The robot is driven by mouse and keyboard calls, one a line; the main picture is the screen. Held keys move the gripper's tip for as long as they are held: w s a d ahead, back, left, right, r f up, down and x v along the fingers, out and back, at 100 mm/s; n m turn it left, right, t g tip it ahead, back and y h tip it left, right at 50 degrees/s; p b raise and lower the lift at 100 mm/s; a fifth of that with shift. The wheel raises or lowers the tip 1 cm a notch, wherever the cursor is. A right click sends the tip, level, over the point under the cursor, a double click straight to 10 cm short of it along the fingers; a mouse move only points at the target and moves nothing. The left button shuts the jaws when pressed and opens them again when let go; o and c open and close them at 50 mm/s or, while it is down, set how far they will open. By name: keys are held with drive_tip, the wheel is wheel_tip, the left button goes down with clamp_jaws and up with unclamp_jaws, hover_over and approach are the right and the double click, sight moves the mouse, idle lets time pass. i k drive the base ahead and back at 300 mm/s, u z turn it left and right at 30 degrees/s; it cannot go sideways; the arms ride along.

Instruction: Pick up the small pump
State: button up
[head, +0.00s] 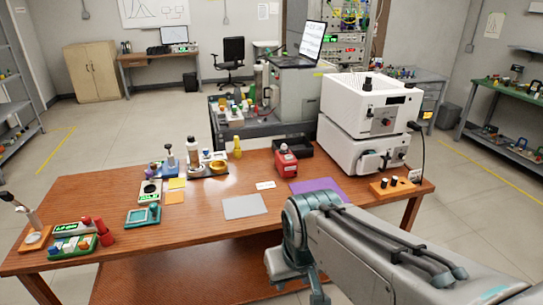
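My gripper does not show; the arm's lower part runs down toward the bottom edge.
Right of the red device are a black tray (300,147), a purple mat (316,187), stacked white instruments (366,125) and an orange-brown block with black knobs (394,187). A yellow bottle (237,149) stands to its left.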

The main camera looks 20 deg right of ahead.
sight(287, 169)
drive_tip(key=z, duration=0.2)
drive_tip(key=i, duration=0.25)
drive_tip(key=z, duration=0.9)
drive_tip(key=i, duration=1.35)
drive_tip(key=u, duration=0.7)
drive_tip(key=i, duration=0.4)
drive_tip(key=u, duration=0.4)
